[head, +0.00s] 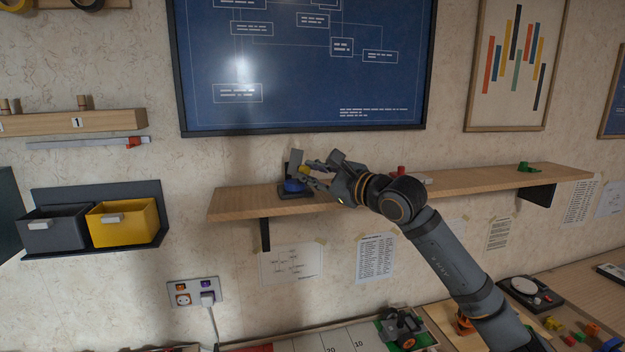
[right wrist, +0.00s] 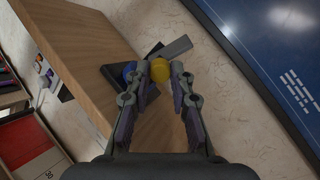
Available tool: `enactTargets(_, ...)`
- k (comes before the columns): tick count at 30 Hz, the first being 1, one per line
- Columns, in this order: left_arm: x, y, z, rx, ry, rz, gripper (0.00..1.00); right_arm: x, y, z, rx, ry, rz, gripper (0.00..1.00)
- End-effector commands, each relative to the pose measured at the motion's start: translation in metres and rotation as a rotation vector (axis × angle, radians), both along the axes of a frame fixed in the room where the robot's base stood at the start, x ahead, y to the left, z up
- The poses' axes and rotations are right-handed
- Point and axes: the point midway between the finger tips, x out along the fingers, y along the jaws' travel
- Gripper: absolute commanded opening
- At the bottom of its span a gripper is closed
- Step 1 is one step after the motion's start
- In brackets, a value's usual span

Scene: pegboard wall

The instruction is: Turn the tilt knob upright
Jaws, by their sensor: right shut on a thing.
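The tilt knob is a small device on the wooden shelf, with a yellow ball (right wrist: 159,69), a blue part (head: 294,186) and a dark base plate (head: 287,194). A grey bar (right wrist: 176,47) shows beside the yellow ball in the right wrist view. In the head view the yellow part leans to the right of the blue part. My right gripper (head: 312,174) reaches in from the right and is shut on the yellow ball, one fingertip on each side. The fingers partly hide the device. My left gripper is not in view.
The wooden shelf (head: 400,186) runs along the wall, with a small red thing (head: 401,169) and a green thing (head: 525,167) farther right. A blue board (head: 300,75) hangs above. Grey and yellow bins (head: 125,222) hang at the left. A table lies below.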

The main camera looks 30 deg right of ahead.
Motion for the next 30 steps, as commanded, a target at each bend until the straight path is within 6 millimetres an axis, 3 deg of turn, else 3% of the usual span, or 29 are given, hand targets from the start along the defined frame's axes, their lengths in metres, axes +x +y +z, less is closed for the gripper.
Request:
enactTargets(12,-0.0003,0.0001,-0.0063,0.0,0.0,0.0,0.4,-0.0001,0.0004,0.0006,-0.217,-0.063,0.0,0.0)
enactTargets(30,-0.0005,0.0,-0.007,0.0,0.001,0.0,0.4,-0.0001,0.0003,0.0007,-0.268,-0.076,0.0,0.0)
